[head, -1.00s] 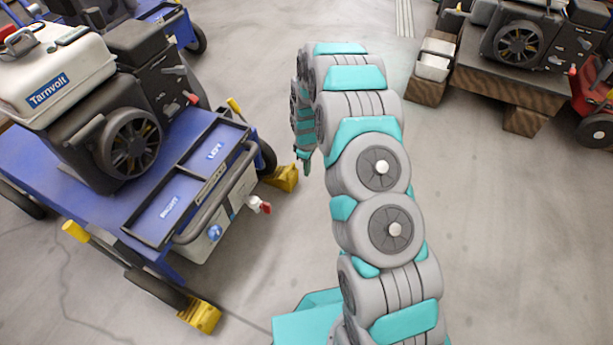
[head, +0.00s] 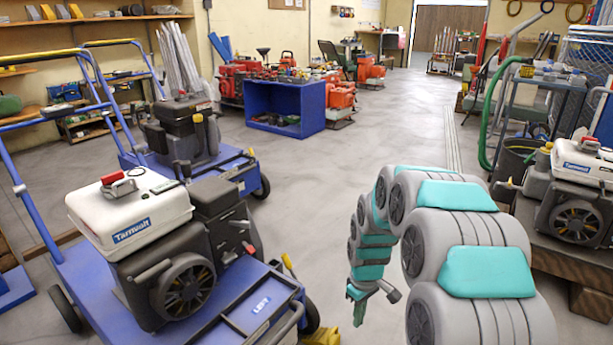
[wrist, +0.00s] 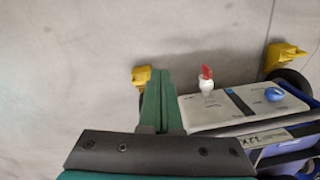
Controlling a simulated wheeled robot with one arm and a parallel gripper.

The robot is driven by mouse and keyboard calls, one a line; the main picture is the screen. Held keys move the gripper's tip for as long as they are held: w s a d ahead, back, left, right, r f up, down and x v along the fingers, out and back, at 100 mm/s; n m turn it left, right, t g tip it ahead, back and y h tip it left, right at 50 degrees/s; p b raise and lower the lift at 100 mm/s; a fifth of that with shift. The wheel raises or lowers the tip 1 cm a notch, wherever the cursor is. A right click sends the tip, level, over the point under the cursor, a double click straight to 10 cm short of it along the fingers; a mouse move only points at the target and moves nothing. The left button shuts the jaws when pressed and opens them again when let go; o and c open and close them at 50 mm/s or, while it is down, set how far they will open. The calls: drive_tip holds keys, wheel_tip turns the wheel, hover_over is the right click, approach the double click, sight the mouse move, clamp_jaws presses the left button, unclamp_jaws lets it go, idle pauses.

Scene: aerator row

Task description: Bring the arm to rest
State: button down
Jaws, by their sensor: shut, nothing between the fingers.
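My arm (head: 470,235), grey with teal covers, bends over on the right of the head view, and its end hangs down. My gripper (head: 358,308) is at the bottom of that drop, pointing at the floor, beside the blue aerator cart (head: 235,325). In the wrist view my gripper's green fingers (wrist: 160,98) are together, with nothing between them. Beyond them in that view are a white box with a red-handled tap (wrist: 206,80) and a blue knob (wrist: 274,94), and two yellow wheel chocks (wrist: 141,75). The gripper appears apart from all of them.
The near cart carries a black engine (head: 185,285) and a white Tarnvolt tank (head: 130,215). A second blue cart (head: 230,170) stands behind it. Another engine (head: 578,210) sits on a wooden stand at the right. Grey floor (head: 330,190) lies open in the middle.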

drive_tip(key=s+r+m+p, duration=0.2)
drive_tip(key=s+r, duration=0.6)
drive_tip(key=s, duration=0.3)
drive_tip(key=s+d+r+m+p, duration=0.1)
drive_tip(key=s+r+m+p, duration=0.1)
drive_tip(key=s+r, duration=0.6)
drive_tip(key=s+r+m+g+p, duration=0.1)
drive_tip(key=s+r+m+p, duration=0.1)
drive_tip(key=s+r, duration=0.6)
drive_tip(key=s+m, duration=0.1)
drive_tip(key=s, duration=0.6)
drive_tip(key=shift+s+d+r+m+p, duration=0.25)
drive_tip(key=shift+d+r+m+p, duration=0.1)
drive_tip(key=shift+m, duration=0.05)
